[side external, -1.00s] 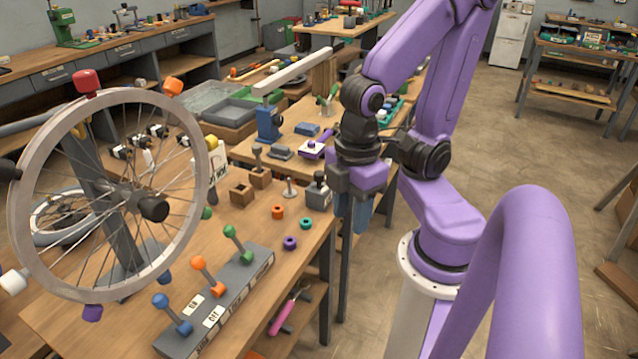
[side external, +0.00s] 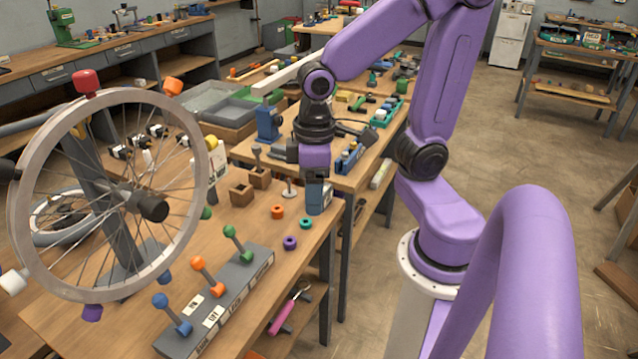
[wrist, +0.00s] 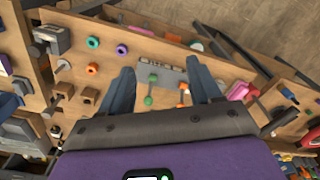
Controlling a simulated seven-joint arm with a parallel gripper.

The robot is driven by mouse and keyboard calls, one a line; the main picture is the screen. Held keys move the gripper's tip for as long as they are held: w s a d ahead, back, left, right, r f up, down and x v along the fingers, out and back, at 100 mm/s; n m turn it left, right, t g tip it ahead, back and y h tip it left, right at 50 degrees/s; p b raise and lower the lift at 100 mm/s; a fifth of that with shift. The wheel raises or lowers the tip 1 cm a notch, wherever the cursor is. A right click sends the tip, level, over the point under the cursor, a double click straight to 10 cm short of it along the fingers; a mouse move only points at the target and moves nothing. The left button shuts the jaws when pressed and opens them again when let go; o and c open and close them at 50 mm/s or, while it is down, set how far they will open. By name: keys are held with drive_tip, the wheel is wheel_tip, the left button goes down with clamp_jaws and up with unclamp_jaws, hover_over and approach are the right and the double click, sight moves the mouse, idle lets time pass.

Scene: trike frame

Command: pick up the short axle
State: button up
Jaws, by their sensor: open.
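I cannot be sure which part is the short axle. A grey pin (side external: 257,156) stands upright in a wooden block (side external: 260,177); it also shows in the wrist view (wrist: 65,89). A pale pin with a round flange (side external: 290,189) stands to its right, and it is at the left in the wrist view (wrist: 62,66). My gripper (side external: 318,208) is over the bench's right edge area, right of both pins, fingers pointing down. In the wrist view its two blue fingers (wrist: 163,73) are apart with nothing held between them.
Orange (side external: 277,212), teal (side external: 306,223) and purple (side external: 290,243) rings lie near the bench edge. A grey lever rack (side external: 215,300) stands in front. A large spoked wheel (side external: 22,245) rises at left. An empty wooden block (side external: 241,194) sits beside the pin's block.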

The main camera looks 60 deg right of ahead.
drive_tip(key=w+d+m, duration=1.2)
drive_tip(key=d+m, duration=0.4)
drive_tip(key=d, duration=0.2)
drive_tip(key=d+m, duration=0.6)
drive_tip(key=d, duration=0.2)
wheel_tip(320, 180, down, 12)
drive_tip(key=shift+w+d+f, duration=0.1)
drive_tip(key=shift+d+f, duration=0.05)
drive_tip(key=shift+f, duration=0.05)
drive_tip(key=shift+d+f, duration=0.1)
drive_tip(key=shift+f, duration=2.7)
clamp_jaws()
